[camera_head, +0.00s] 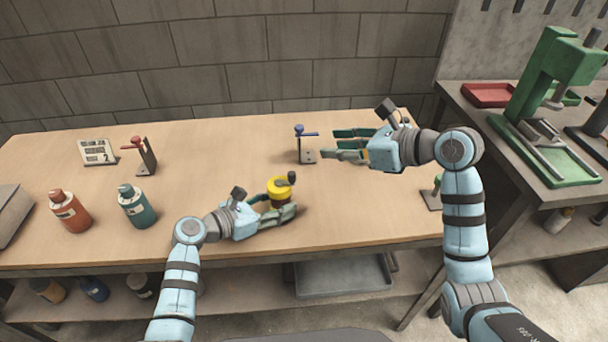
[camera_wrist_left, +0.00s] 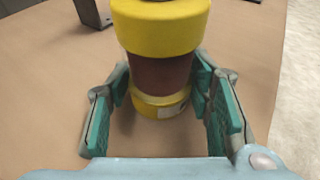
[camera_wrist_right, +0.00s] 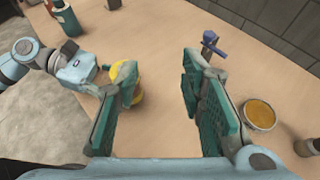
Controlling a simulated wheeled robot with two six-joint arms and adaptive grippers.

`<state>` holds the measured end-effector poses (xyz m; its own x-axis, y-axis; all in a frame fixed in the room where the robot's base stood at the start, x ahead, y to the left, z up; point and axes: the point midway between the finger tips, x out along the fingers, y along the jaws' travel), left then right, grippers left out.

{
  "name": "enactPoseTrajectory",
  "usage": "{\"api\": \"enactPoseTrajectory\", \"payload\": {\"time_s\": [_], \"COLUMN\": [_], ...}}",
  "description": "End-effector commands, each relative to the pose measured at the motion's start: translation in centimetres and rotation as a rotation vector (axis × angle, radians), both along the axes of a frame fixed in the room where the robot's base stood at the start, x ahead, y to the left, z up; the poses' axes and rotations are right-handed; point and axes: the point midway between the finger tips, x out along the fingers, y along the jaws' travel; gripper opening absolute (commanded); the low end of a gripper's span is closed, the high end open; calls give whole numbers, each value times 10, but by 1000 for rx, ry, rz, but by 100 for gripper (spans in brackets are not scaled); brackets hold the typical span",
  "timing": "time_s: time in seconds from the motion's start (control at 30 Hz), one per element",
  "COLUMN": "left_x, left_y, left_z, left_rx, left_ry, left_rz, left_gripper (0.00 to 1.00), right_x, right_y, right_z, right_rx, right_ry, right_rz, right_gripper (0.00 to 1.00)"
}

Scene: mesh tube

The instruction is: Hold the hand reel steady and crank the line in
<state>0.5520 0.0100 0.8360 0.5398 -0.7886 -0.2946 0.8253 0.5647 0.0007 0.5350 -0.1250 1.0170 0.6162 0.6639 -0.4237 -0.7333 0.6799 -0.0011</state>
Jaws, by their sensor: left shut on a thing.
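The hand reel (camera_head: 278,187) stands upright on the table, with yellow ends, a dark red middle and a dark crank knob (camera_head: 292,177) on top. My left gripper (camera_head: 283,204) is shut on its lower part. In the left wrist view the reel (camera_wrist_left: 158,30) stands between the left fingers, its top cut off by the frame edge. My right gripper (camera_head: 330,145) is open and empty above the table, behind and right of the reel. In the right wrist view the reel (camera_wrist_right: 133,75) is partly hidden behind the left-hand finger.
A stand with a blue lever (camera_head: 306,147) is left of my right gripper; one with a red lever (camera_head: 146,155) is farther left. A round yellow-topped tin (camera_wrist_right: 258,114) is beside the right gripper. Orange (camera_head: 70,212) and teal bottles (camera_head: 137,207) stand left. The table (camera_head: 215,165) is clear between.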

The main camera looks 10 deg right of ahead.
Motion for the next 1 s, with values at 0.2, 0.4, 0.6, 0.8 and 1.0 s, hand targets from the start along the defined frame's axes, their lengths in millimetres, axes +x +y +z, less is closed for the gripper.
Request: {"api": "enactPoseTrajectory", "payload": {"time_s": [0.2,0.4,0.6,0.8,1.0], "left_x": [0,0,0,0,0], "left_y": [0,0,0,0,0], "left_z": [0,0,0,0,0], "left_rx": [0,0,0,0,0], "left_ry": [0,0,0,0,0], "left_rz": [0,0,0,0,0], "left_gripper": [31,31,31,31,31], "right_x": [10,-7,2,12,17], "right_y": [-18,-5,35,79,97], "right_z": [-25,-39,-55,-75,-83], "right_rx": [39,46,44,43,39], "right_ry": [88,-19,-23,-22,-23], "right_rz": [341,530,533,531,528], "right_gripper": [36,36,36,36,36]}}
